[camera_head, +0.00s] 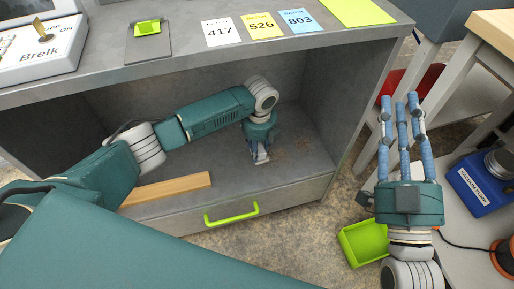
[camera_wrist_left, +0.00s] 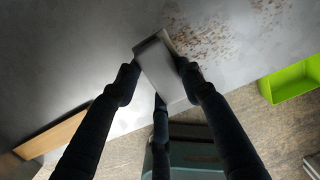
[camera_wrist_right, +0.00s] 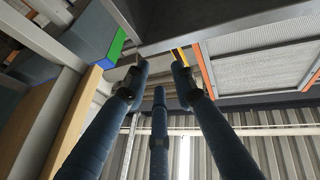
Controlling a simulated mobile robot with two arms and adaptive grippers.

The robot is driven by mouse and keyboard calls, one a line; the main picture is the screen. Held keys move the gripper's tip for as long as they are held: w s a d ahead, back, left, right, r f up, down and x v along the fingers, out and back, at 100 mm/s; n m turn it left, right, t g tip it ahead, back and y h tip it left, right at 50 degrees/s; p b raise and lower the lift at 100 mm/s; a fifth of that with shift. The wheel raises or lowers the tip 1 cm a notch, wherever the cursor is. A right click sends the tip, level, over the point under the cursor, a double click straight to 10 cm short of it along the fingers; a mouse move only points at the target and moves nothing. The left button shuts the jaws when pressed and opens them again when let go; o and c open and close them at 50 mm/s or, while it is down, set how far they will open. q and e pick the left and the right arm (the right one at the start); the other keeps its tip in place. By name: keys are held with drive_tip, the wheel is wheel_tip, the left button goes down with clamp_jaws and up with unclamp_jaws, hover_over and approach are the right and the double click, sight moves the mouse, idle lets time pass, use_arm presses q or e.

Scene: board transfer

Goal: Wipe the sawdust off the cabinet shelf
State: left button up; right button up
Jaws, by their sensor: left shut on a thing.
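The cabinet shelf (camera_head: 228,173) is a grey open compartment under the cabinet top. Brown sawdust (camera_head: 302,143) lies scattered on its right part; it also shows in the left wrist view (camera_wrist_left: 212,38). My left arm reaches into the compartment. My left gripper (camera_head: 260,155) points down and is shut on a grey block (camera_wrist_left: 160,66), which is at the shelf surface beside the sawdust. I cannot tell if the block touches the shelf. My right gripper (camera_head: 401,103) is outside, right of the cabinet, with its fingers raised, apart and empty; its fingers also show in the right wrist view (camera_wrist_right: 158,80).
A wooden strip (camera_head: 168,189) lies at the shelf's front left. Below is a drawer with a green handle (camera_head: 231,214). A green bin (camera_head: 363,243) stands right of the cabinet. Numbered batch cards (camera_head: 260,26) lie on the cabinet top. A blue box (camera_head: 480,184) sits at far right.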

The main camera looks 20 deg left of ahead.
use_arm(q)
drive_tip(key=shift+f+b, duration=0.65)
drive_tip(key=shift+b, duration=0.15)
use_arm(e)
drive_tip(key=s+r+t+y, duration=0.1)
drive_tip(key=s+r+t, duration=0.4)
drive_tip(key=r, duration=0.3)
drive_tip(key=shift+s+d+y, duration=0.3)
drive_tip(key=shift+s+y, duration=0.1)
drive_tip(key=shift+s, duration=0.05)
use_arm(q)
drive_tip(key=shift+f, duration=0.15)
use_arm(e)
drive_tip(key=shift+s, duration=0.1)
use_arm(q)
drive_tip(key=shift+f, duration=0.15)
use_arm(e)
drive_tip(key=shift+s+d+r, duration=0.1)
drive_tip(key=shift+s+r, duration=0.1)
